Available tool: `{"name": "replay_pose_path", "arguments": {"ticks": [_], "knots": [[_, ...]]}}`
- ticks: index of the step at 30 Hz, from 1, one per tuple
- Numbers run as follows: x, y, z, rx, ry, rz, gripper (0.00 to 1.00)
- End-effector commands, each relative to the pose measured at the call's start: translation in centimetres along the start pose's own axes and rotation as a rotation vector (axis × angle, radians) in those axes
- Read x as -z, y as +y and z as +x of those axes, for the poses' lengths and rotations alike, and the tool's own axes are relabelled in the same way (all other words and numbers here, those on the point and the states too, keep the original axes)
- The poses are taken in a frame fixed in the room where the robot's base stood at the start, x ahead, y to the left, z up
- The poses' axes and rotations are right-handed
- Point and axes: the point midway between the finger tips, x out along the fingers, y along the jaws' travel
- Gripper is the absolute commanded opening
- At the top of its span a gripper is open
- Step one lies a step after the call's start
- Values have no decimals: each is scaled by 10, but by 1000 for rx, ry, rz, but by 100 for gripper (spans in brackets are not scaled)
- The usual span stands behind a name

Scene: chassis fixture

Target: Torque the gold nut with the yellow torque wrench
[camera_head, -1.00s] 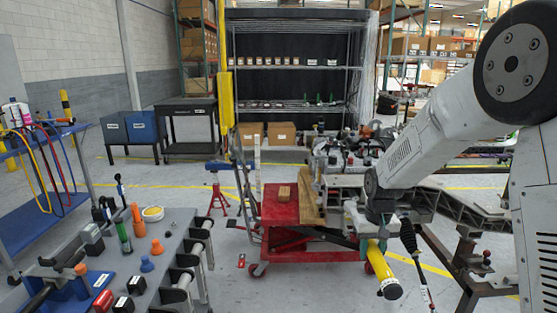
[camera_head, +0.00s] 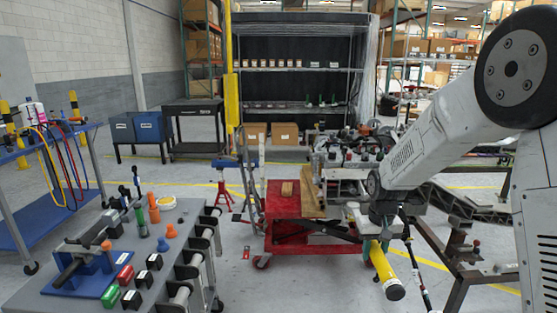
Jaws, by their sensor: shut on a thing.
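My gripper (camera_head: 377,240) is at the right of centre, below my arm's wrist, and it is shut on the yellow torque wrench (camera_head: 387,275). The wrench shows as a yellow cylinder with a pale end, tilted down and to the right. Its other end is hidden behind the gripper and wrist. I cannot make out the gold nut. The chassis fixture (camera_head: 450,205) with its metal frame lies behind and to the right of the gripper, partly covered by my arm.
A grey tool cart (camera_head: 235,300) with coloured tools and small boxes stands at the front left. A blue cart (camera_head: 45,225) is at the far left. A red lift table (camera_head: 285,205) stands in the middle.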

Motion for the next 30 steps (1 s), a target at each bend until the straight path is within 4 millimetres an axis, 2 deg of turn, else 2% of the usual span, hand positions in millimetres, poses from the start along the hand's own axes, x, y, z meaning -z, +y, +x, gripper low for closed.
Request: {"name": "replay_pose_path", "arguments": {"ticks": [11, 18, 23, 30], "knots": [[-7, 0, 61, 0, -4, 0, 0], [-24, -2, 104, 0, -5, -2, 0], [-32, -2, 118, 0, -1, -2, 0], [-33, -2, 119, 0, 0, -2, 0]]}}
